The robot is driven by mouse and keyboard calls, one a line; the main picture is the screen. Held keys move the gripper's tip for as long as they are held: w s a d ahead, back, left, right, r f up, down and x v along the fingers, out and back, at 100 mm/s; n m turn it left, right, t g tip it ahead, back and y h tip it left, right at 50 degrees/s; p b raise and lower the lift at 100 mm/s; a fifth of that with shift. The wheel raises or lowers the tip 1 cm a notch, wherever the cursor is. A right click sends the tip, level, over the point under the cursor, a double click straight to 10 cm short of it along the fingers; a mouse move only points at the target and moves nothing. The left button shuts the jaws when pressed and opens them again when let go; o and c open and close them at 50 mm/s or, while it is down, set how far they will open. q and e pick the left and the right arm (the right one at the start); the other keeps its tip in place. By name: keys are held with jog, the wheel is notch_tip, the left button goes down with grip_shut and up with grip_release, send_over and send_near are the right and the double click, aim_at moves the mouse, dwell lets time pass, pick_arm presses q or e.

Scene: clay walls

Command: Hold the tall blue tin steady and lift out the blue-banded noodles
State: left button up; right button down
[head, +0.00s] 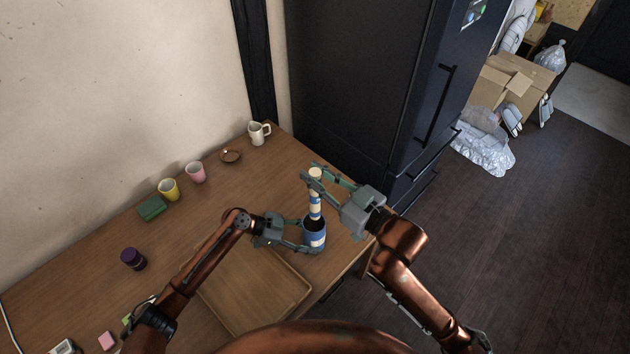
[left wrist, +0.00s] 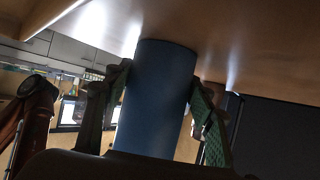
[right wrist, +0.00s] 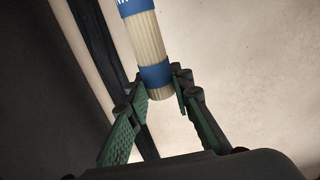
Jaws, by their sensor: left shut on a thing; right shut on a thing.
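The tall blue tin (head: 316,240) stands on the table near its right edge, with a pale band around it. My left gripper (head: 305,233) is shut on its sides; the left wrist view shows the plain blue wall (left wrist: 156,100) between the two fingers. The blue-banded noodles (head: 315,207), a pale ribbed bundle, stand upright above the tin's mouth. My right gripper (head: 316,177) is shut on their upper end, also seen in the right wrist view (right wrist: 143,50). Whether their lower end is still inside the tin I cannot tell.
A wooden tray (head: 290,297) lies just in front of the tin. A white mug (head: 258,133), brown dish (head: 231,155), pink cup (head: 195,172), yellow cup (head: 169,189), green block (head: 151,208) and purple-lidded jar (head: 132,258) stand further left. A dark fridge (head: 350,80) rises behind.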

pick_arm(q)
jog(key=o, duration=0.9)
jog(key=shift+o, duration=0.2)
jog(key=shift+a, duration=0.1)
jog(key=v, duration=1.2)
